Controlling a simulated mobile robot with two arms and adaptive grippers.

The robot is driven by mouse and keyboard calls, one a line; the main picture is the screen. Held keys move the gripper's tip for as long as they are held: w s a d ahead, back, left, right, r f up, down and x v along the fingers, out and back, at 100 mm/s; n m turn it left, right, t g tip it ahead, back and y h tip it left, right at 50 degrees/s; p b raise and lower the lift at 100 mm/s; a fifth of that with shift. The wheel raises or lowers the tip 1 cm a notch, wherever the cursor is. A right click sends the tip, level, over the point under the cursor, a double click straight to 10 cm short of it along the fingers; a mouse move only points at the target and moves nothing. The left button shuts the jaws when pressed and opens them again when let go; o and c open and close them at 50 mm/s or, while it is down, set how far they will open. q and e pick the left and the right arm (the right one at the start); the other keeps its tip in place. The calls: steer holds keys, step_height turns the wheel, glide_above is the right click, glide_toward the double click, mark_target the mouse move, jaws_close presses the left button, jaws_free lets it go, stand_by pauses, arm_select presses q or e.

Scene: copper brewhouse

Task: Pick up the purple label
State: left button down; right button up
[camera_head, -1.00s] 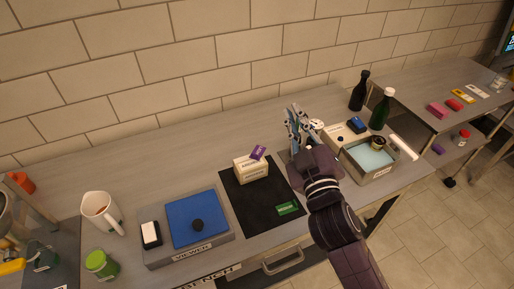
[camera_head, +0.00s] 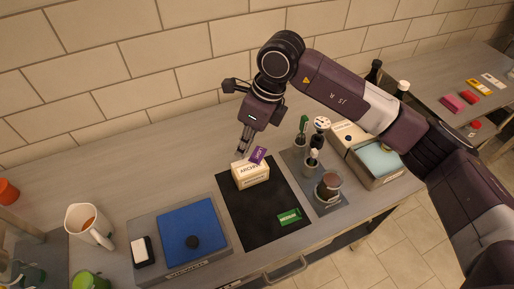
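The small purple label (camera_head: 258,155) sits tilted at the top right back edge of a cream box marked ARCHIVE (camera_head: 251,175). The box stands on a black mat (camera_head: 262,222). My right gripper (camera_head: 242,152) points down just behind and left of the label, close to the box's back edge. Its fingers show as a narrow pair, seen nearly from the side, so I cannot tell whether they are open or shut. No contact with the label is visible. My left gripper is not in view.
A green label (camera_head: 289,217) lies on the mat. A blue panel (camera_head: 193,230) is left of it. A grey mat with small tools and a jar (camera_head: 328,187) is to the right, beside a grey bin (camera_head: 376,163). A white jug (camera_head: 88,226) stands at left.

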mark_target(254, 158)
steer(key=d, duration=0.1)
steer(key=w+d+h, duration=0.2)
steer(key=d, duration=0.1)
steer(key=shift+f+t, duration=0.25)
steer(key=shift+t, duration=0.05)
steer(key=shift+a+f+p, duration=0.2)
steer(key=shift+f+p, duration=0.45)
steer(key=shift+f, duration=0.15)
steer(key=f, duration=0.1)
steer(key=f+p, duration=0.1)
steer(key=f, duration=0.1)
steer(key=a+f+p, duration=0.1)
steer(key=shift+w+f, duration=0.2)
steer(key=shift+w, duration=0.15)
steer(key=shift+f, duration=0.35)
jaws_close()
steer(key=shift+r, duration=0.2)
